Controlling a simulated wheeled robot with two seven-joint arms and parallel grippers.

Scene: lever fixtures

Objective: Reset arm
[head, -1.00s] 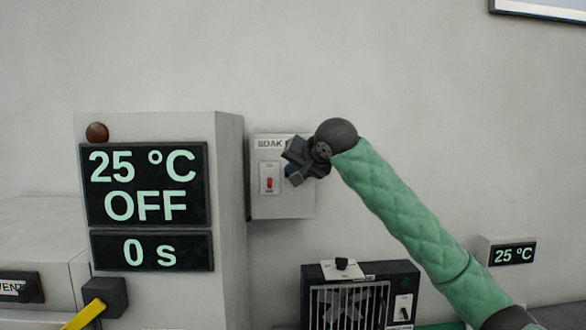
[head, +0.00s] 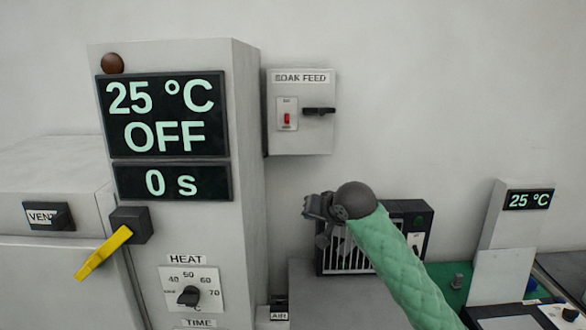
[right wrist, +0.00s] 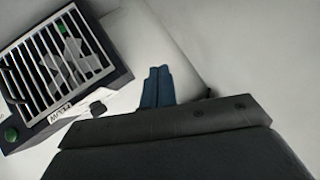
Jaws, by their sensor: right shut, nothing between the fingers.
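My right arm, in a green quilted sleeve, comes in from the lower right of the head view. Its gripper (head: 318,207) hangs in front of the fan unit, below the soak feed box and apart from it. In the right wrist view the blue fingers (right wrist: 157,86) are together with nothing between them. The soak feed box (head: 315,138) is on the wall, with a black lever (head: 319,110) lying level and a red switch (head: 288,118). My left gripper is in neither view.
The grey cabinet (head: 247,200) shows 25 °C, OFF and 0 s, with a yellow lever (head: 104,252) and a HEAT dial (head: 188,295). A grilled fan unit (head: 415,225) stands behind my right arm; it also shows in the right wrist view (right wrist: 62,60). A 25 °C display (head: 528,199) stands right.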

